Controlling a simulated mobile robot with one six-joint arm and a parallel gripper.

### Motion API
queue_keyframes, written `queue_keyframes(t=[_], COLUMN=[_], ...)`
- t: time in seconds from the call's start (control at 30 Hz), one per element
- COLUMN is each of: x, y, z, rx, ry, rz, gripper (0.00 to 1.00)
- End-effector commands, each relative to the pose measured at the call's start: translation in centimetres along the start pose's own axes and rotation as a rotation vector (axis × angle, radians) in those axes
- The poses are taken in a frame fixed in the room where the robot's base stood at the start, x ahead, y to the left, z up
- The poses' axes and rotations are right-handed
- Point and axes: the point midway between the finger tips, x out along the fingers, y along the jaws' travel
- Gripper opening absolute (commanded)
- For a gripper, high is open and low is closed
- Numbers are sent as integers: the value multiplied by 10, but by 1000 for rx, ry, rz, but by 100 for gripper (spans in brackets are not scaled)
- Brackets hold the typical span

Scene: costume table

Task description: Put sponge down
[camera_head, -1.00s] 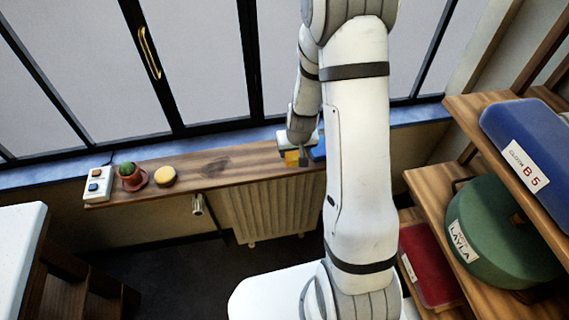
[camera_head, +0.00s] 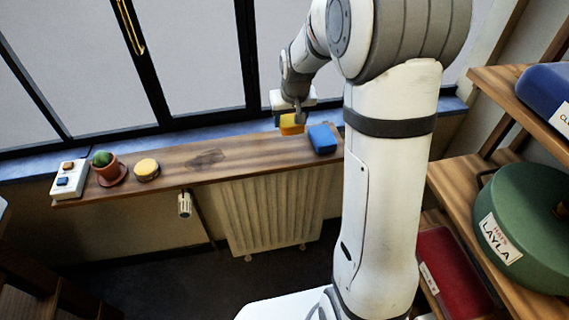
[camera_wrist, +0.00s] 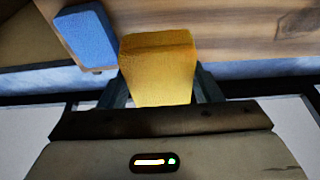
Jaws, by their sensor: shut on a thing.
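The yellow sponge (camera_head: 291,125) is held in my gripper (camera_head: 299,115) over the right part of the wooden shelf (camera_head: 235,162) below the window. In the wrist view the yellow sponge (camera_wrist: 158,66) sits between the two fingers of my gripper (camera_wrist: 160,88), which are shut on it. A blue sponge-like block (camera_head: 322,138) lies on the shelf just right of the yellow sponge, apart from it; it also shows in the wrist view (camera_wrist: 86,36). I cannot tell whether the yellow sponge touches the shelf.
A white box with two buttons (camera_head: 70,180), a potted cactus (camera_head: 105,165) and a round yellow-topped tin (camera_head: 146,169) stand at the shelf's left end. The shelf's middle is clear. A radiator (camera_head: 268,213) is below. Shelving with a green hat box (camera_head: 520,235) is at right.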

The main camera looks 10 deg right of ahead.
Motion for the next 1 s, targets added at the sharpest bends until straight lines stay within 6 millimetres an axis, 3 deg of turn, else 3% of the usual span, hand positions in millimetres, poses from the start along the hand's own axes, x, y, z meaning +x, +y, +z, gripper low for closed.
queue_keyframes(t=[0.27,0.5,1.0], x=[1,40,89], y=[0,-1,-1], z=[-1,12,26], rx=[-1,-1,-3], ry=[-2,-5,-1], rz=[-1,-2,-2], gripper=[40,40,40])
